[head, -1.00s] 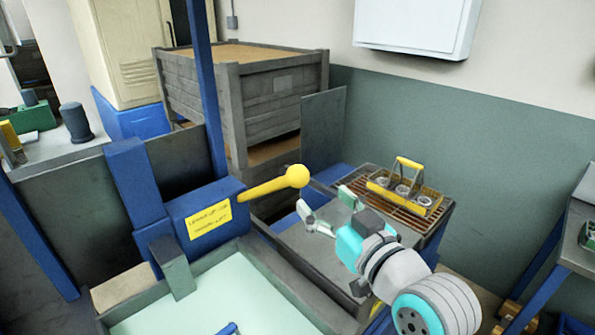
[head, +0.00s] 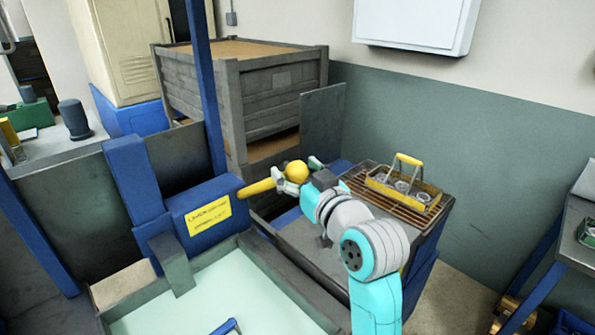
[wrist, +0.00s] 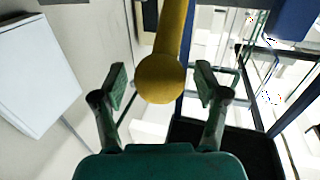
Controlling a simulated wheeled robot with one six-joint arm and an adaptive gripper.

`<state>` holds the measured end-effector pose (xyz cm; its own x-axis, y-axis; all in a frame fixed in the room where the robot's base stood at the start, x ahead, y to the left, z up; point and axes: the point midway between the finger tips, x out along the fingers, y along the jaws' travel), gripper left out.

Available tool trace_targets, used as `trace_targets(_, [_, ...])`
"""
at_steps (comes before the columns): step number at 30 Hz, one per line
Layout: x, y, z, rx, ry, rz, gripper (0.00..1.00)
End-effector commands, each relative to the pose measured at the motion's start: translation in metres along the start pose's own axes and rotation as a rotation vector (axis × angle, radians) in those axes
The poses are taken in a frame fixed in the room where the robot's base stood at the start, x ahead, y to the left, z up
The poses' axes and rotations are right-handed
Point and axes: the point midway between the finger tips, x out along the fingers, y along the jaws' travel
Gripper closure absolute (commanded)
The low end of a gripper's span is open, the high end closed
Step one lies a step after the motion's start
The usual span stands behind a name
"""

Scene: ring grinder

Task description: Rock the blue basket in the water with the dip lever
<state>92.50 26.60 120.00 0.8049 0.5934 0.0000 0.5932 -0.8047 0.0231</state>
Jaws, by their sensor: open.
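The dip lever (head: 260,187) is a yellow rod with a round yellow knob, sticking out to the right from a blue box with a yellow label. My gripper (head: 297,172) is at the knob with its fingers apart. In the wrist view, the knob (wrist: 160,78) lies between the two open fingertips of my gripper (wrist: 160,83), with a gap on each side. The water (head: 225,295) fills the tank below the lever. Only a blue bar (head: 228,327), perhaps the blue basket's handle, shows at the bottom edge; the rest is out of view.
A yellow carrier with several cups (head: 405,188) stands on a brown slatted rack (head: 365,190) right of the lever. A blue post (head: 207,90) rises behind the lever box. A wooden crate (head: 285,100) stands behind. A bench (head: 575,215) is at the right edge.

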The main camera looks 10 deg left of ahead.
Motion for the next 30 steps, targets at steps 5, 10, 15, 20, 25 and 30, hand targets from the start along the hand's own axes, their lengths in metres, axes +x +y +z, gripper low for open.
trace_targets(5, [0.000, 0.000, 0.000, 0.000, 0.000, 0.000, 0.49])
trace_targets(10, [0.000, 0.000, 0.000, 0.000, 0.000, 0.000, 0.92])
trace_targets(15, [-0.001, 0.000, 0.001, 0.001, 0.001, 0.000, 1.00])
trace_targets(20, [-0.005, 0.002, 0.011, 0.007, 0.026, -0.001, 1.00])
trace_targets(25, [-0.017, 0.004, 0.031, 0.025, 0.081, 0.000, 1.00])
trace_targets(30, [-0.031, 0.008, 0.055, 0.036, 0.111, 0.003, 1.00])
